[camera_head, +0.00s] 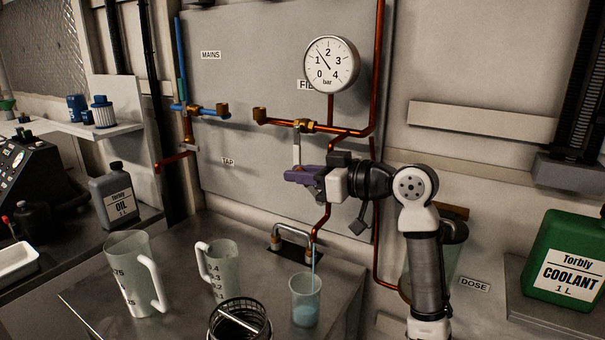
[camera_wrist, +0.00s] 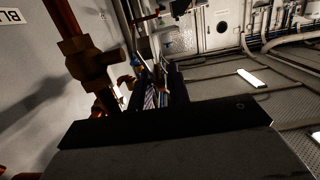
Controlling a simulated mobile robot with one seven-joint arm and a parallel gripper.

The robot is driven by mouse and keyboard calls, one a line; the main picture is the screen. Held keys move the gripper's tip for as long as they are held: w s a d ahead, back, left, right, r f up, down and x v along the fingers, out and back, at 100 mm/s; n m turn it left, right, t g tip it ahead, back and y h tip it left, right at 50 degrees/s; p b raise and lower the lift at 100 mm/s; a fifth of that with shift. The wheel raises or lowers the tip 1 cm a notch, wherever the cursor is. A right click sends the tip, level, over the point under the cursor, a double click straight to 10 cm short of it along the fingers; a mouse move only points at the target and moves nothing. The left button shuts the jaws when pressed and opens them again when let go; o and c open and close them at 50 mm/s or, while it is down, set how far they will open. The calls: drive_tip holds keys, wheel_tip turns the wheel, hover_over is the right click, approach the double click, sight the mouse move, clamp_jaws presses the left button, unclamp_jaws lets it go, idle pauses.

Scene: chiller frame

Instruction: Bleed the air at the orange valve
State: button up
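My gripper (camera_head: 320,180) is at the panel, over the copper pipe (camera_head: 325,217) that runs down to the spout. A purple piece (camera_head: 301,174) shows at its fingertips; I cannot tell whether it is a handle in its grip. No clearly orange valve handle shows; my gripper hides that part of the pipe. In the wrist view my gripper (camera_wrist: 160,92) is beside a copper pipe with a brass fitting (camera_wrist: 90,62), and its finger gap is unclear. A thin blue stream (camera_head: 313,260) falls from the pipe into a beaker (camera_head: 304,306) holding some blue liquid.
The gauge (camera_head: 331,65) needle points up-left, between 1 and 2 bar. A brass valve with a white lever (camera_head: 297,150) is above my gripper. Two jugs (camera_head: 135,275) (camera_head: 222,270) and a mesh basket (camera_head: 240,322) stand on the bench. A green coolant can (camera_head: 566,260) is at right.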

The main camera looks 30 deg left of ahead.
drive_tip(key=d+r+b, duration=0.1)
drive_tip(key=d+b, duration=0.2)
drive_tip(key=d, duration=1)
drive_tip(key=shift+w+d+r, duration=0.35)
drive_tip(key=shift+w, duration=0.05)
drive_tip(key=shift+r, duration=0.1)
drive_tip(key=shift+c, duration=1)
drive_tip(key=d+r+p, duration=0.1)
drive_tip(key=p, duration=0.1)
drive_tip(key=d+y+p, duration=0.1)
drive_tip(key=p, duration=0.1)
drive_tip(key=shift+d+r, duration=0.2)
drive_tip(key=shift+r, duration=0.2)
clamp_jaws()
drive_tip(key=p, duration=0.4)
approach(302, 169)
wheel_tip(302, 169, up, 3)
drive_tip(key=a, duration=0.3)
drive_tip(key=shift+s+a+f+y+p, duration=0.15)
drive_tip(key=shift+a+f+y+p, duration=0.25)
drive_tip(key=shift+a+f, duration=1.05)
drive_tip(key=shift+f, duration=0.25)
